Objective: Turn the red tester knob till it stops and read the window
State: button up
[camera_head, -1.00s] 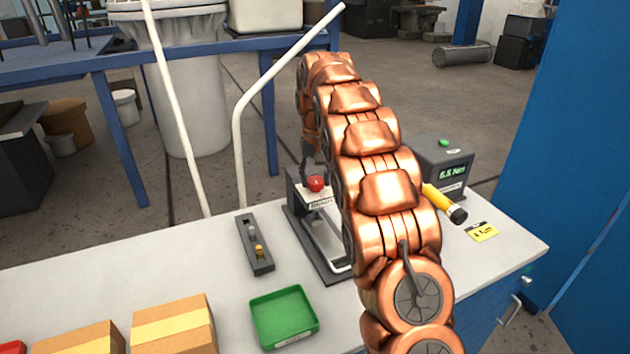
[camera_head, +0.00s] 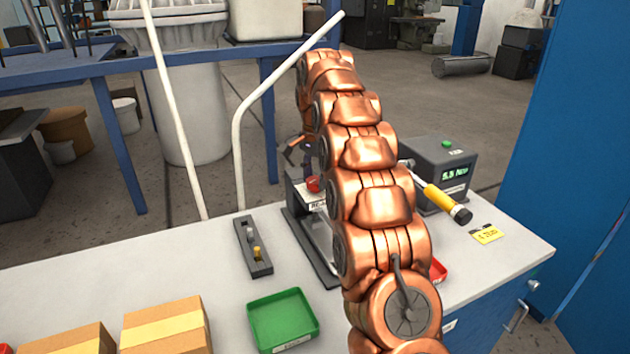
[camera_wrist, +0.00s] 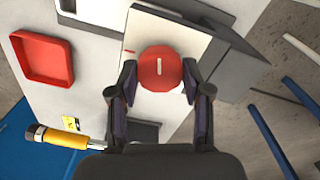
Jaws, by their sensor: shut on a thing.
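The red tester knob (camera_wrist: 161,68) is round with a short white line, which stands nearly upright in the wrist view. It sits on the white top of the tester (camera_wrist: 150,30). My gripper (camera_wrist: 161,72) is shut on the knob, one dark finger on each side. In the head view the knob (camera_head: 313,184) shows just left of my copper arm, which covers part of the tester. A label (camera_head: 319,205) on the tester's front shows only partly, its text cut off by my arm. I cannot make out a window reading.
A dark box with a green digital display (camera_head: 455,174) stands right of my arm, beside a yellow-handled tool (camera_head: 440,197). A green tray (camera_head: 283,320), a red tray (camera_wrist: 45,60), a dark two-peg block (camera_head: 253,247) and cardboard boxes (camera_head: 166,325) are on the bench.

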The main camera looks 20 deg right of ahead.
jog(key=m+b, duration=0.2)
jog(key=m, duration=0.3)
jog(key=shift+f+m, duration=0.15)
jog(key=shift+m, duration=0.15)
jog(key=m, duration=0.4)
jog(key=shift+b, duration=0.4)
jog(key=m, duration=0.5)
jog(key=shift+r+m, duration=0.2)
jog(key=shift+m, duration=0.2)
jog(key=m+p, duration=0.1)
jog(key=m, duration=0.4)
jog(key=shift+m, duration=0.3)
jog(key=o, duration=1.2)
jog(key=shift+c, duration=0.2)
